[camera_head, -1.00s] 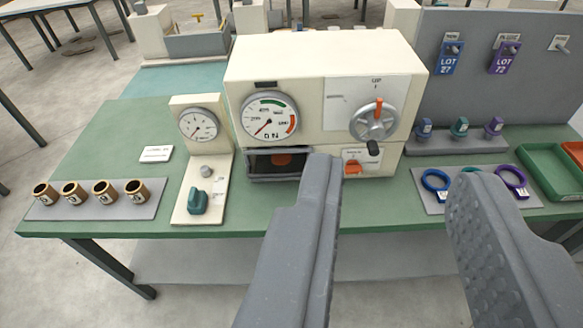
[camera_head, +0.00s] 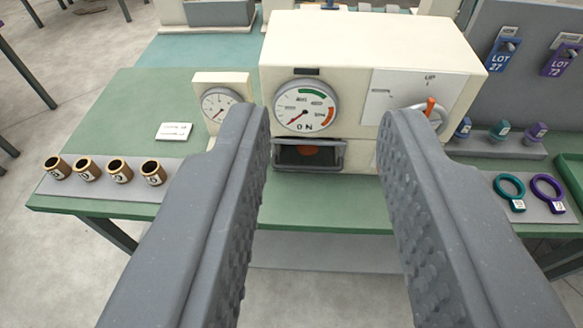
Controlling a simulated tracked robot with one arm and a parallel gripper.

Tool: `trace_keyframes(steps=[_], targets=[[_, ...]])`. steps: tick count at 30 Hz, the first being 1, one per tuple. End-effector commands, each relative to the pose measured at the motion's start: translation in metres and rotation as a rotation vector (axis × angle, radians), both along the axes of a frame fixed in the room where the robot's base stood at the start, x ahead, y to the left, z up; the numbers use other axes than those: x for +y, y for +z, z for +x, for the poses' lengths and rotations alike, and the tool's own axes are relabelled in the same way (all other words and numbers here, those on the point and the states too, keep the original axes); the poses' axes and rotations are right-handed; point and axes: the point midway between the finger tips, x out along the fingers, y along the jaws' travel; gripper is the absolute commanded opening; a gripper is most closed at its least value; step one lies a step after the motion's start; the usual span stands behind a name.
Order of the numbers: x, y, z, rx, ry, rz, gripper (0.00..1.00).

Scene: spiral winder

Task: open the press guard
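The press is a cream box (camera_head: 370,45) on the green table, with a round dial gauge (camera_head: 305,106) on its front. Below the gauge is a dark opening with a grey-framed guard (camera_head: 309,165) across its front; a reddish thing shows inside. A handwheel with an orange mark (camera_head: 430,106) is at the right of the front, partly hidden by my right finger. My gripper (camera_head: 325,120) is open and empty. Its fingers stand on either side of the guard in the picture, apart from each other. I cannot tell how far they are from the press.
A smaller gauge panel (camera_head: 222,100) stands left of the press, its lower part hidden by my left finger. Several brass cups (camera_head: 118,172) sit on a grey mat at left. Coloured rings (camera_head: 548,188) and tagged blocks (camera_head: 500,130) are at right. A grey board (camera_head: 535,85) rises behind.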

Motion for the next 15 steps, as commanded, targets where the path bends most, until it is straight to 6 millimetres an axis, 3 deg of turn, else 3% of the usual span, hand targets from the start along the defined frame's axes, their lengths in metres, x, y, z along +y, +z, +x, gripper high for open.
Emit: trace_keyframes(steps=[8, 11, 15], targets=[[-0.001, -0.005, 0.007, -0.002, -0.002, 0.014, 0.3], [-0.002, -0.022, 0.031, -0.009, -0.01, 0.061, 0.3], [-0.004, -0.067, 0.088, -0.039, -0.028, 0.193, 0.3]])
